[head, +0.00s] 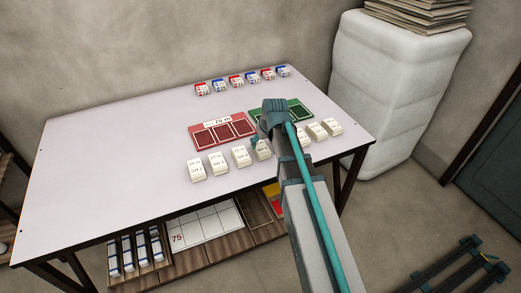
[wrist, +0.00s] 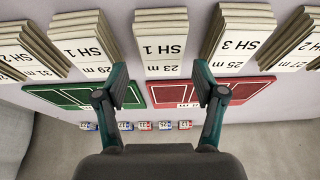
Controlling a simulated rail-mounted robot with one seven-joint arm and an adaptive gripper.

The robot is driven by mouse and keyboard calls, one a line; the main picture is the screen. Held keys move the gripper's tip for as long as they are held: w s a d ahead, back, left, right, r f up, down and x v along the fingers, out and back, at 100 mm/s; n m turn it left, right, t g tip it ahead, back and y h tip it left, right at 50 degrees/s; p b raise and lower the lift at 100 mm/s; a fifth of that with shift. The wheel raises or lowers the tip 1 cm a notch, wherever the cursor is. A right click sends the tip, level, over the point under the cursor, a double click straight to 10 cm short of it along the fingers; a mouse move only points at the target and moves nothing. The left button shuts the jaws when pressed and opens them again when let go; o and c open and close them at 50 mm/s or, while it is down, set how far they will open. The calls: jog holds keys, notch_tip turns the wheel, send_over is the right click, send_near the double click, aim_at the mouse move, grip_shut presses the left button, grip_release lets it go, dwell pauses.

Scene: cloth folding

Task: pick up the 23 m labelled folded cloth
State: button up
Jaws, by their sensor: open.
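The cloth labelled "23 m" and "SH 1" (wrist: 160,47) is a white folded stack lying in the middle of a row of similar stacks in the wrist view. Its label reads upside down there. My gripper (wrist: 161,85) is open and empty, its two teal fingers apart, one toward each side of this stack in the picture. No cloth is between the pads. In the head view my gripper (head: 276,118) is over the table between the red and green boards. The stack nearest my arm (head: 262,150) seems to be the same cloth; its label is too small to read.
Neighbouring stacks stand close: "29 m" (wrist: 83,45) and "25 m" (wrist: 239,42). A red board (head: 222,131) and a green board (head: 298,109) lie behind the row. Small red and blue labelled packs (head: 235,81) line the back of the table (head: 110,150). The table's left side is clear.

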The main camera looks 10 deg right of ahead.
aim_at(261, 146)
jog(key=x, duration=0.4)
jog(key=shift+w+a+f, duration=0.2)
jog(key=shift+w+f, duration=0.05)
jog(key=shift+f, duration=0.1)
jog(key=shift+f, duration=0.25)
dwell(0.3)
jog(key=c, duration=0.9)
jog(key=shift+r, duration=0.15)
